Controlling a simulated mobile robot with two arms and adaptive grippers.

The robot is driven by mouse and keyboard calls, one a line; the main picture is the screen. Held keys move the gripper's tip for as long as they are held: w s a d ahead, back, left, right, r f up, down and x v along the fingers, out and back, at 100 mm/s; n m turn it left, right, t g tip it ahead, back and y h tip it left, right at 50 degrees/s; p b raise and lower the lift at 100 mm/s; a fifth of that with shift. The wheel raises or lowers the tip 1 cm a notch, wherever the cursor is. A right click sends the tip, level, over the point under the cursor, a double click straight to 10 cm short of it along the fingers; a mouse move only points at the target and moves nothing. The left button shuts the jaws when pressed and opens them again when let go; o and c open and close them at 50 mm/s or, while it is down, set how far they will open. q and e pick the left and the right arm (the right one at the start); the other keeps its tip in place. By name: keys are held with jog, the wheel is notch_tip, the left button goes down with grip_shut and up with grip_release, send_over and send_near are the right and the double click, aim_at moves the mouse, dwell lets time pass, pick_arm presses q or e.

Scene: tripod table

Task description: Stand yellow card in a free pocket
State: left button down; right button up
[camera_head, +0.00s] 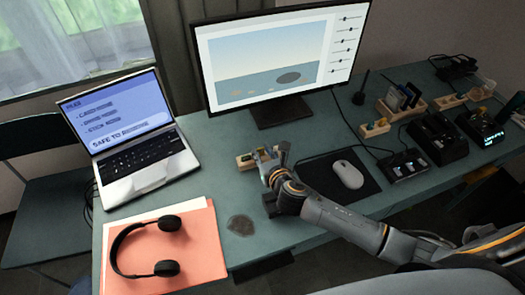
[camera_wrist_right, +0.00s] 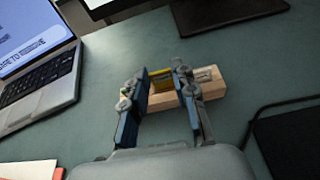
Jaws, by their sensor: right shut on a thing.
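The yellow card (camera_wrist_right: 161,84) shows in the right wrist view as a yellow patch between the fingers of my right gripper (camera_wrist_right: 166,86), which is shut on it. In the head view the right gripper (camera_head: 270,165) is over the desk, below the monitor and left of the mouse pad. A small light wooden holder (camera_wrist_right: 212,84) lies right under the fingers, and its left end also shows in the head view (camera_head: 244,161). The fingers hide part of the holder, so I cannot tell whether the card's lower edge is inside a pocket. My left gripper is not in view.
A laptop (camera_head: 140,155) stands left, a monitor (camera_head: 280,60) behind, and a mouse (camera_head: 347,174) on a dark pad right. Headphones (camera_head: 122,250) lie on an orange folder at front left. Another wooden holder (camera_head: 375,128) and several devices stand at right.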

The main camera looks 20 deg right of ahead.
jog(key=shift+f+b, duration=0.35)
jog(key=shift+f, duration=0.45)
jog(key=o, duration=0.8)
jog(key=shift+s, duration=0.1)
jog(key=v, duration=1.2)
jog(key=shift+r, duration=0.1)
